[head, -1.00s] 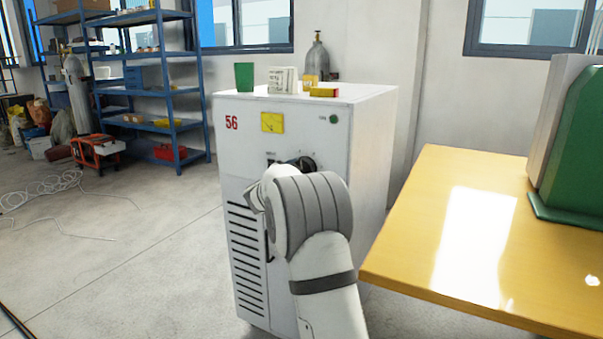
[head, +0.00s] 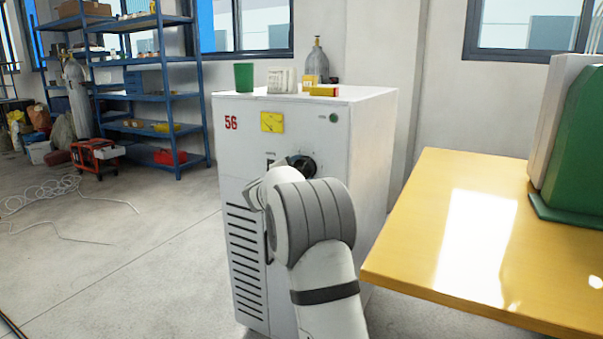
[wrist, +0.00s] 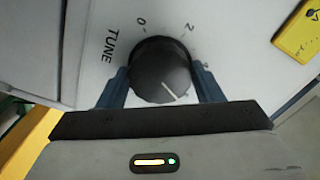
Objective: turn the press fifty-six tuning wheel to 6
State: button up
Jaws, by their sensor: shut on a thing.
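The tuning wheel is a round black knob (wrist: 160,72) on the white front of the press marked 56 (head: 232,200). In the head view the knob (head: 303,166) is partly covered by my wrist. My gripper (wrist: 163,88) is shut on the knob, with one blue finger on each side. The knob's white pointer line slants to the lower right in the wrist view. The dial print 0, 2 and TUNE shows. A further mark is partly hidden by the right finger, and the rest of the scale is hidden. The 6 is not visible.
A yellow table (head: 440,235) with a green and grey machine (head: 572,150) stands close on the right. A green cup (head: 244,77) and small boxes stand on the press top. Blue shelves (head: 150,90) are at the back left. The floor at left is open, with loose cable.

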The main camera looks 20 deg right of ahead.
dwell(0.3)
jog(key=o, duration=1)
jog(key=shift+c, duration=0.2)
jog(key=shift+a, duration=0.1)
jog(key=p+v, duration=0.1)
jog(key=v, duration=0.6)
jog(key=shift+s+a, duration=0.25)
jog(key=shift+a, duration=0.05)
